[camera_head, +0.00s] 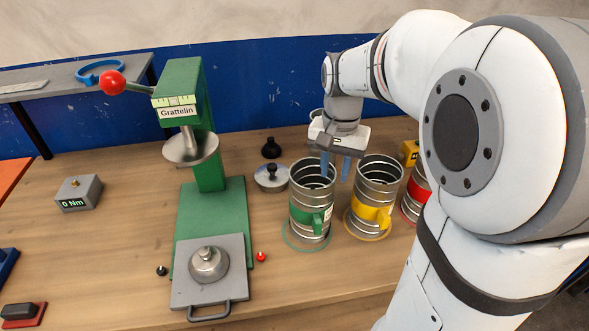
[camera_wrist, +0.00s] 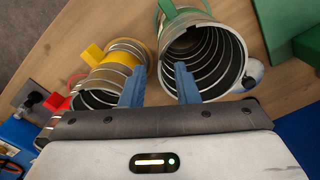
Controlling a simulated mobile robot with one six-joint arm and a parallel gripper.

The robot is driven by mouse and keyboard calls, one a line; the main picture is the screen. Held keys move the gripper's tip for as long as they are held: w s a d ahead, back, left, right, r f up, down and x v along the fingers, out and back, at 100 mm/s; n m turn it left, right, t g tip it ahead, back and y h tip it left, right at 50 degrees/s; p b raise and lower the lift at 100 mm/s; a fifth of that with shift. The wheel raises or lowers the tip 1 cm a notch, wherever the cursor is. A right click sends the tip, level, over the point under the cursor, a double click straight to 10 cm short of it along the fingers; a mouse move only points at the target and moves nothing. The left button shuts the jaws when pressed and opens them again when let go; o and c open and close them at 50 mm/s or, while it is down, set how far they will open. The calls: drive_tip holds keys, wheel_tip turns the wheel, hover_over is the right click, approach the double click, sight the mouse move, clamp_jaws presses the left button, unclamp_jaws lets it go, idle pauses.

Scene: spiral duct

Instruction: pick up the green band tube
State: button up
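The green band tube (camera_head: 304,225) is a ribbed metal cylinder with a green band and tab, upright on a green ring mark on the bench. In the wrist view I look into its open mouth (camera_wrist: 222,78), with green band and handle at the top. My gripper (camera_head: 335,177) points down at the tube's right rim, fingers apart and empty. In the wrist view my gripper (camera_wrist: 160,68) has one blue finger over the tube's mouth and the other in the gap beside the yellow band tube. I cannot tell whether a finger touches the wall.
The yellow band tube (camera_head: 373,190) stands close on the right, with a red band tube (camera_head: 413,195) beyond it. A green press (camera_head: 212,205) stands left.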

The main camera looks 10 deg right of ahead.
sight(312, 207)
wheel_tip(312, 207, down, 8)
drive_tip(key=p, duration=0.1)
drive_tip(key=shift+w+d, duration=0.2)
drive_tip(key=shift+r, duration=0.1)
clamp_jaws()
idle(1.4)
